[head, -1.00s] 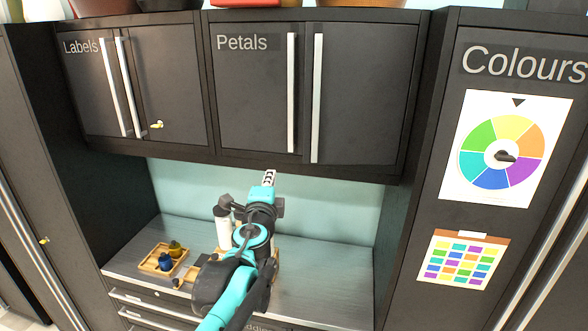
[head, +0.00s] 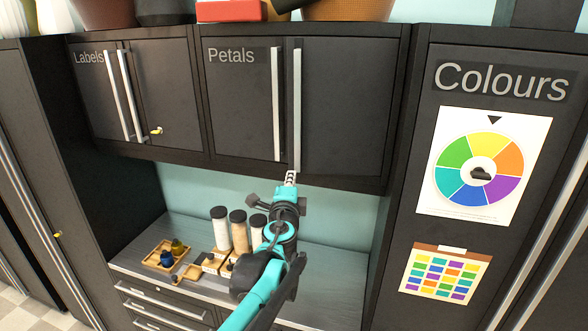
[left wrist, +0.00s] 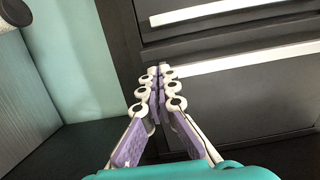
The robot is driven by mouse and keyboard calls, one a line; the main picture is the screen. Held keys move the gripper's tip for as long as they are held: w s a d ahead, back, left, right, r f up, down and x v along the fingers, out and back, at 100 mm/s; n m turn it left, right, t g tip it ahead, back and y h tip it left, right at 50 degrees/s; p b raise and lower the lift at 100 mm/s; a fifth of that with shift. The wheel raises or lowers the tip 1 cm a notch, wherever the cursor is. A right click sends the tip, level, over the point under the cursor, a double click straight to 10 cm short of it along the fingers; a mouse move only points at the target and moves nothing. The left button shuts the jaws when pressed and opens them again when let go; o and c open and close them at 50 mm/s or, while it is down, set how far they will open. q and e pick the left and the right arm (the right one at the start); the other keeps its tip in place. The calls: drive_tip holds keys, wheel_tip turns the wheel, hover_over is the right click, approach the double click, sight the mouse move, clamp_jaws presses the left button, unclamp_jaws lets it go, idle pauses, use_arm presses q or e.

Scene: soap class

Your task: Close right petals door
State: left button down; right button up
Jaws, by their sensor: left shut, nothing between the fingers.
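The right Petals door (head: 345,105) is a dark grey panel with a long vertical pale handle (head: 297,100). Its handle reaches higher and lower than that of the left Petals door (head: 240,105); the door looks nearly flush, but I cannot tell if it is slightly ajar. My left gripper (head: 291,178) is shut and empty at the lower end of the right door's handle. In the left wrist view the closed fingertips (left wrist: 158,75) are close to the end of a pale handle (left wrist: 235,57); contact is unclear. My right gripper is not visible.
Below the cabinets is a grey counter (head: 335,265) with a wooden tray (head: 150,262) of small bottles and several dark-lidded jars (head: 220,230). The Labels cabinet (head: 88,90) is at left, with a tall Colours cabinet (head: 430,60) at right. Pots stand on top.

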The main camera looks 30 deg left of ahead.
sight(293, 159)
use_arm(q)
drive_tip(key=x, duration=0.5)
drive_tip(key=shift+a+p, duration=0.35)
drive_tip(key=shift+a, duration=0.1)
drive_tip(key=shift+w, duration=0.2)
drive_tip(key=w+a+m+h, duration=0.1)
drive_tip(key=w, duration=0.1)
drive_tip(key=w+a+t+h+b, duration=0.1)
drive_tip(key=w, duration=0.1)
drive_tip(key=w+m+h, duration=0.1)
drive_tip(key=w, duration=0.1)
drive_tip(key=shift+a+f+m+h, duration=0.15)
drive_tip(key=shift+a+m+h, duration=0.15)
drive_tip(key=shift+a+h, duration=0.1)
drive_tip(key=shift+s+r, duration=0.25)
drive_tip(key=shift+d, duration=0.1)
